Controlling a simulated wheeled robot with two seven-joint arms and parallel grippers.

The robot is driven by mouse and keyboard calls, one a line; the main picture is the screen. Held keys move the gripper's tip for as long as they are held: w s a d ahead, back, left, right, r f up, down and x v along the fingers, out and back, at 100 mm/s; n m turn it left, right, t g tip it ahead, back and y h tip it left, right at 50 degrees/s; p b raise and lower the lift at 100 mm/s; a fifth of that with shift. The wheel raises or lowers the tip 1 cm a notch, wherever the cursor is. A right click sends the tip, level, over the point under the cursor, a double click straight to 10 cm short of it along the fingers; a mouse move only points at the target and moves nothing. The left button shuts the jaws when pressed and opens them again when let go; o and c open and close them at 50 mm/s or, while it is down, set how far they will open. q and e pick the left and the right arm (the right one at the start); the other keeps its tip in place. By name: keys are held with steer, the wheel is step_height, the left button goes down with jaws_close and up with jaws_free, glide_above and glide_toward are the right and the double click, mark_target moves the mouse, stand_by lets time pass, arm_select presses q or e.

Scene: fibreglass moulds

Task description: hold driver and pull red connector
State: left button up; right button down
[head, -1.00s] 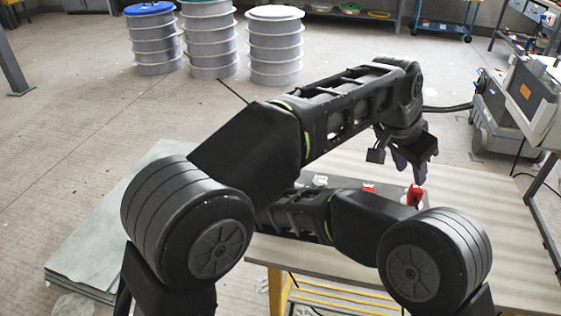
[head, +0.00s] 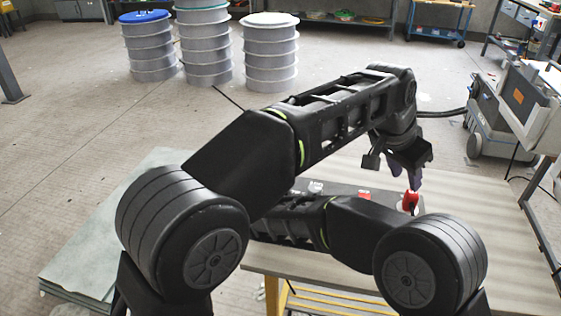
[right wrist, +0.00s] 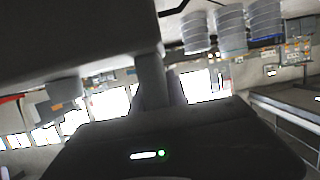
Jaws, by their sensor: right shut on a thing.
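A red connector (head: 410,201) stands up at the right part of the work area in the head view. My left gripper (head: 408,184) points down just above it, with its dark fingertips close to the connector's top. I cannot tell whether they touch it or how far apart they are. The driver seems to be the dark box (head: 345,188) beside it, partly hidden behind my arms. In the right wrist view a large dark box (right wrist: 75,35), apparently the driver, fills the upper left. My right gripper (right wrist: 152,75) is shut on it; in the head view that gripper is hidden.
Small white parts (head: 316,187) and another red part (head: 364,195) show near the dark box. The pale table (head: 462,215) is clear at right. A grey machine (head: 490,125) stands beyond its right edge. Stacked drums (head: 268,55) stand far back.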

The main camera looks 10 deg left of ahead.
steer(key=c, duration=1.2)
jaws_free()
steer(key=v, duration=1.2)
